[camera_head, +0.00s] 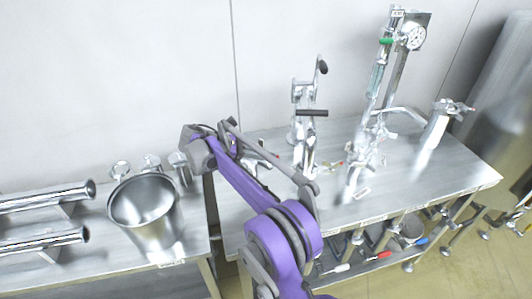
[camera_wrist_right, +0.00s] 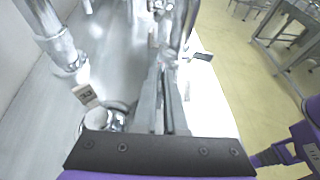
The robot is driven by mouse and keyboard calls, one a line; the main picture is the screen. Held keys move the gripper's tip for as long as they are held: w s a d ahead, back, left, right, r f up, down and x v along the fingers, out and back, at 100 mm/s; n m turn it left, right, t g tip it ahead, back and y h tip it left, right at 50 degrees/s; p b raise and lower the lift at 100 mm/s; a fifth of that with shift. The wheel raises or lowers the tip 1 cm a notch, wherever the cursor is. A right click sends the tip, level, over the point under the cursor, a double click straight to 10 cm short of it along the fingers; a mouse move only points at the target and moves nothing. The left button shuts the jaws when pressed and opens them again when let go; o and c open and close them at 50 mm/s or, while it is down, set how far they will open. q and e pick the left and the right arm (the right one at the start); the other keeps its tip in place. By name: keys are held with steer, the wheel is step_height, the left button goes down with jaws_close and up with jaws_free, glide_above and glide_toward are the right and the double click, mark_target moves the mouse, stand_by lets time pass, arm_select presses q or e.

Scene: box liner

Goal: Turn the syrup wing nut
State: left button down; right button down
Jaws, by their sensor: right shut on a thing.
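My right gripper (camera_wrist_right: 163,68) reaches forward in the right wrist view, its two long grey fingers close together around something small at their tips. I cannot make out the shape of the held part or confirm that it is the syrup wing nut. In the head view my purple right arm rises from the bottom and bends over the left end of the right-hand steel bench (camera_head: 400,196); the fingertips there are largely hidden by the arm. My left gripper is not in view.
Shiny fittings (camera_head: 305,125) and a tall gauge column (camera_head: 378,75) stand on the bench. A steel bucket (camera_head: 145,200) and pipes (camera_head: 45,243) occupy the left bench. A tagged fitting (camera_wrist_right: 85,95) sits left of the fingers in the wrist view.

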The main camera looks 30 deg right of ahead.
steer(key=shift+w+m+g+y+p, duration=0.1)
steer(key=shift+m+g+y+p, duration=0.25)
steer(key=shift+m+g, duration=0.25)
steer(key=c, duration=1)
jaws_free()
steer(key=shift+r, duration=0.1)
